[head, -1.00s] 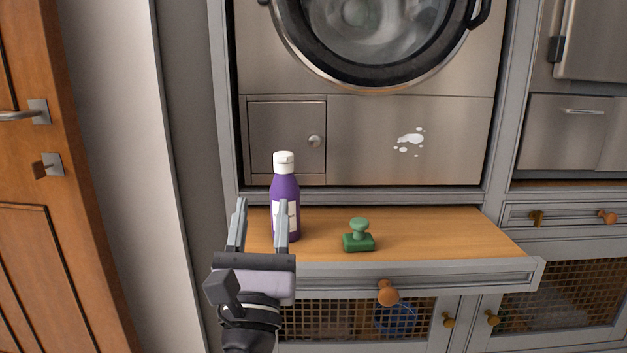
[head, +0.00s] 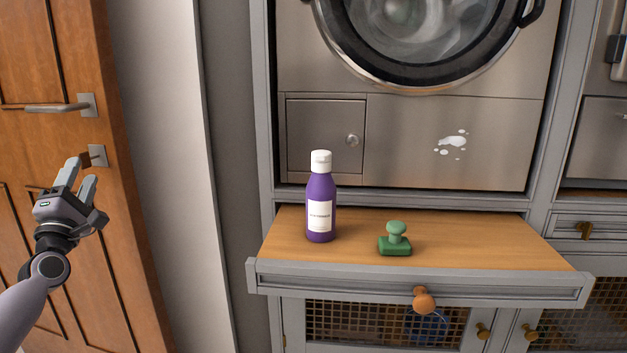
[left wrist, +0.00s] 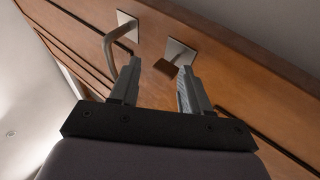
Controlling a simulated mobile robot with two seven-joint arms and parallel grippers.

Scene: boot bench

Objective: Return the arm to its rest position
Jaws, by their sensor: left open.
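My left gripper (head: 78,178) is at the left of the head view, in front of the wooden door. It is open and holds nothing. In the left wrist view its two fingers (left wrist: 160,85) stand apart, with the door behind them. My right gripper is not in view. The purple bottle (head: 320,205) with a white cap stands upright on the pull-out wooden shelf (head: 470,245). The green brush or stamp-like tool (head: 395,240) stands to its right on the same shelf. My left gripper is well clear of both.
The wooden door (head: 60,240) has a lever handle (head: 50,107) and a latch plate (head: 97,156) close to my left gripper. A steel washer front (head: 480,120) with a white splash rises behind the shelf. A pale wall (head: 160,150) separates door and cabinet.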

